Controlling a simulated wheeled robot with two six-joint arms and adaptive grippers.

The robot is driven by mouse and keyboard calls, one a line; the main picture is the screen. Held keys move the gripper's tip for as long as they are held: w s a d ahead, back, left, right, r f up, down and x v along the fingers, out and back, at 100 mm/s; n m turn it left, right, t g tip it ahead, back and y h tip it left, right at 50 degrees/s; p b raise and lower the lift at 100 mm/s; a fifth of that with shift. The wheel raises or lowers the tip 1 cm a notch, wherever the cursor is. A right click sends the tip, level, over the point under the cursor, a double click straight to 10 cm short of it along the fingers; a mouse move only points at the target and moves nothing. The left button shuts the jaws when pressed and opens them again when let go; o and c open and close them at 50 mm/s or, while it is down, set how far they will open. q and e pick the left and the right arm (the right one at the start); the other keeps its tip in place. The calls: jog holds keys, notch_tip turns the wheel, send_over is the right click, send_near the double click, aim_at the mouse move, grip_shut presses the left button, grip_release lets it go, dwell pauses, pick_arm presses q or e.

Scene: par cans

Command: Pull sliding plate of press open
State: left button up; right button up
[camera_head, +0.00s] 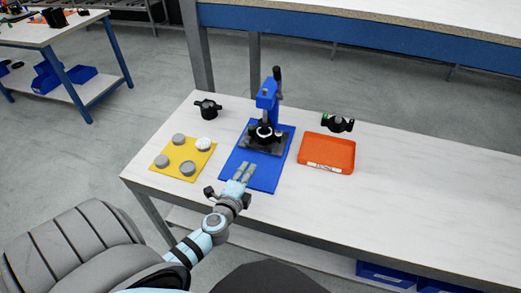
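The press (267,97) has a blue upright column with a black lever on top. It stands on a blue mat (263,178) on the white table. Its sliding plate (265,141) is a dark plate at the foot of the press, with a round black part on it. My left gripper (245,170) is above the front of the blue mat, in front of the sliding plate and apart from it. Its two fingers point towards the press with a narrow gap between them, and nothing shows between them. My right gripper is not in view.
A yellow mat (163,167) with several round grey pieces lies left of the press. A black handled part (208,108) stands behind it. An orange tray (327,153) is on the right, with another black part (338,122) behind it. The table's right side is clear.

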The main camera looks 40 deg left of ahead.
aim_at(260, 149)
pick_arm(q)
jog(key=b+x, duration=0.3)
jog(key=x, duration=1)
jog(key=shift+w+a+f+b, duration=0.1)
jog(key=shift+w+a+b, duration=0.05)
jog(key=shift+w+b, duration=0.15)
jog(key=shift+w, duration=0.1)
grip_shut()
